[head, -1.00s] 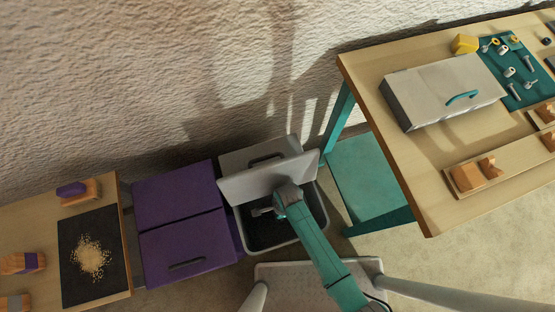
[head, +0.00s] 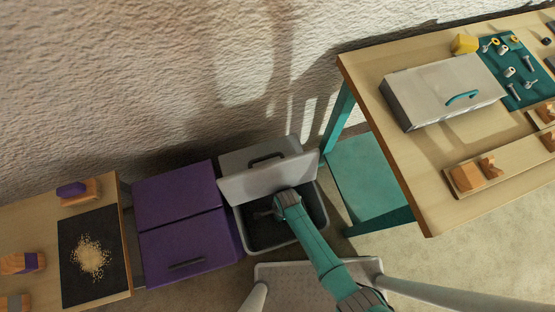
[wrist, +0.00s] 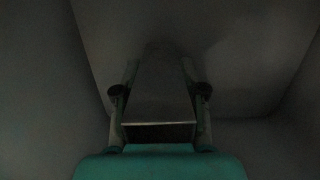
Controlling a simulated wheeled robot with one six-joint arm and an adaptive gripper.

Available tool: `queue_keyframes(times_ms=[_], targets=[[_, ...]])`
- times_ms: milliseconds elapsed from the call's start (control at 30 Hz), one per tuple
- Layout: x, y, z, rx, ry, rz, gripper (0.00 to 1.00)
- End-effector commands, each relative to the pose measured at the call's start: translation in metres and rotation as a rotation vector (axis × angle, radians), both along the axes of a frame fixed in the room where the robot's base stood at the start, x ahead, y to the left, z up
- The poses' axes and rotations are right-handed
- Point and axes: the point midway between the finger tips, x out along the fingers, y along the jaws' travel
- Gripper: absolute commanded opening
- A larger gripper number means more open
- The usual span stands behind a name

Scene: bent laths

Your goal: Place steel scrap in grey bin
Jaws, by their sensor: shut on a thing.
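The grey bin (head: 238,232) stands open in the middle of the head view, with its lid flap (head: 252,182) tilted up at the back. My gripper (head: 264,214) reaches down into the bin's dark opening. In the wrist view my gripper (wrist: 158,105) points into the dim bin, its two fingers on either side of a flat grey piece, the steel scrap (wrist: 158,132). In the head view the scrap cannot be made out.
A purple bin (head: 185,245) with a closed lid stands left of the grey bin. A teal stool or shelf (head: 365,175) and a wooden bench (head: 435,170) with a grey metal box (head: 440,85) are at the right. A table with a black mat (head: 75,285) is at the left.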

Motion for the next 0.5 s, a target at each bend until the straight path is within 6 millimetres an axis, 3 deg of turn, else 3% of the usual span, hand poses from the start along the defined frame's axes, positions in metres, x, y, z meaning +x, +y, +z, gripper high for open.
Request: queue_keyframes(times_ms=[67,100,167,500], targets=[[0.0003,0.0001,-0.0017,0.0,0.0,0.0,0.0],[-0.0001,0.0,-0.0016,0.0,0.001,0.0,0.51],[-0.0001,-0.0001,-0.0015,0.0,0.001,0.0,0.66],[-0.0002,-0.0001,-0.0004,0.0,0.0,0.0,0.66]])
